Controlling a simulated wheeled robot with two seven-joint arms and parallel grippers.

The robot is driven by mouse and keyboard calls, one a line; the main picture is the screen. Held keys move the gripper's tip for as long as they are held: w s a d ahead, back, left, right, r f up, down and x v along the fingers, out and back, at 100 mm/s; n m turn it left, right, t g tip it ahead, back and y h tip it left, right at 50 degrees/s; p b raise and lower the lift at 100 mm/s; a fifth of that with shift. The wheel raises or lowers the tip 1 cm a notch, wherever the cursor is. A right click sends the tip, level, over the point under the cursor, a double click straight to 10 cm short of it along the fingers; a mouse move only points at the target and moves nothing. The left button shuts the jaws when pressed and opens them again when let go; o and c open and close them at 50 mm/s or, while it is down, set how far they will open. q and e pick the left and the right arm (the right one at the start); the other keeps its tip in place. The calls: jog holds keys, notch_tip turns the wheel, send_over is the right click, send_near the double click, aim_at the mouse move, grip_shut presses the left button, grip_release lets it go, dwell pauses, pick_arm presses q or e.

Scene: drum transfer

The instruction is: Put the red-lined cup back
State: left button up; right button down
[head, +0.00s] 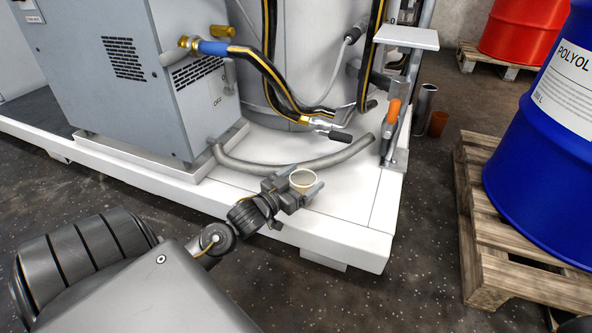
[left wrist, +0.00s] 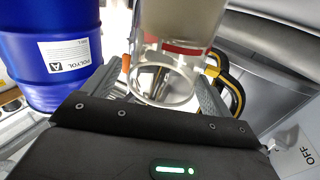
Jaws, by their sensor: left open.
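The cup (head: 303,181) has a pale round rim and stands over the white platform near its front edge. In the left wrist view the cup (left wrist: 166,84) is clear-walled, with a red band and a beige part beyond it. My left gripper (head: 297,189) is open, with its fingers on either side of the cup. In the left wrist view the fingers flank the cup too; I cannot tell whether they touch it. Whether the cup rests on the platform is also unclear. My right gripper is not in view.
The white platform (head: 345,215) carries a grey cabinet (head: 150,75), a grey hose (head: 300,163), and black-and-yellow hoses. An orange-handled tool (head: 392,120) stands at its right side. A blue drum (head: 545,150) on a wooden pallet (head: 490,215) is at right. Bare platform lies right of the cup.

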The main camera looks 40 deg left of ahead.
pick_arm(q)
jog(key=shift+d+f, duration=0.2)
jog(key=shift+f, duration=0.2)
jog(key=shift+s+r+p, duration=0.15)
jog(key=shift+s+p, duration=0.15)
jog(key=shift+p, duration=0.05)
jog(key=s+a+p, duration=0.1)
jog(key=s+p, duration=0.4)
jog(key=s, duration=0.6)
jog(key=shift+s+r, duration=0.15)
jog(key=shift+r, duration=0.15)
